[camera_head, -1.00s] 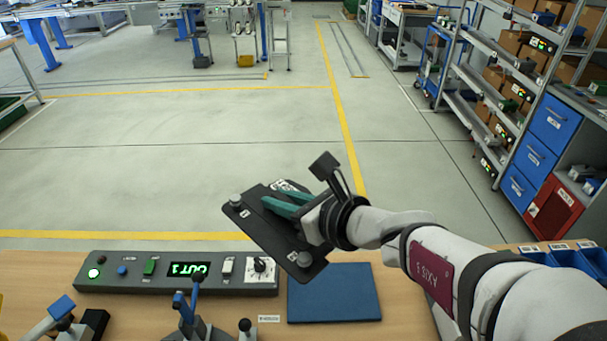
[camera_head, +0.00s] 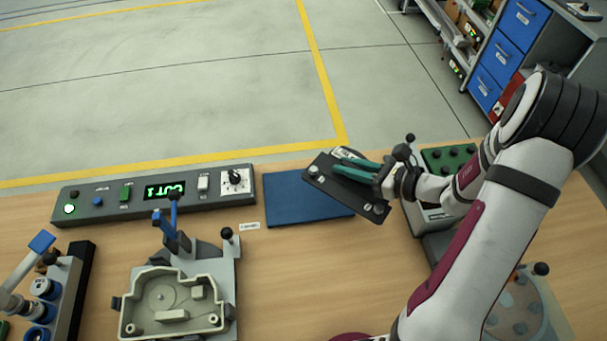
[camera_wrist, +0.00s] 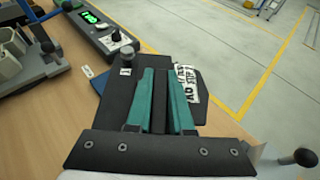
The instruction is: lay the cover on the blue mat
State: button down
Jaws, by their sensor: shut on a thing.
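The cover (camera_head: 325,179) is a dark flat plate with light round knobs or screws at its corners and a white printed label. My gripper (camera_head: 357,167) has teal fingers shut on it and holds it tilted in the air. In the head view the cover overlaps the right end of the blue mat (camera_head: 290,198), which lies flat and bare on the wooden bench. In the wrist view the cover (camera_wrist: 213,112) fills the middle, between and beyond the teal fingers (camera_wrist: 158,95). Only a sliver of the mat shows there, left of the cover. The cover's underside is hidden.
A grey control panel (camera_head: 105,201) with a green display stands left of the mat. A clamp fixture holding an open beige housing (camera_head: 172,303) is in front. A small label (camera_head: 250,226) lies by the mat.

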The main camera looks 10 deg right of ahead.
send_over(300, 188)
notch_tip(300, 188, down, 6)
jog(key=shift+s+d+f, duration=0.1)
jog(key=shift+d+f, duration=0.05)
jog(key=shift+f, duration=0.05)
notch_tip(300, 188, down, 4)
jog(key=shift+f, duration=0.1)
jog(key=c, duration=0.8)
grip_release()
jog(key=shift+f, duration=0.1)
